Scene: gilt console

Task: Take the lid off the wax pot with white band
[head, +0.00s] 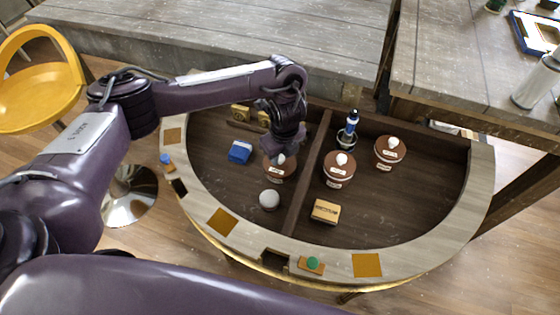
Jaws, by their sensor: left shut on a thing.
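My left gripper (281,156) points down at a brown wax pot (279,172) in the left compartment of the half-round console. Whether the lid is seated or raised cannot be told. A second brown pot (339,174) with a white-knobbed lid stands just right of the divider. A third such pot (390,153) stands further back right. Pale markings show on the pots, but they are too small to tell which is the white band. My right gripper is out of view.
A blue block (240,151), a white ball (269,199) and gold blocks (240,113) lie near the gripped pot. The divider (309,172) runs close on its right.

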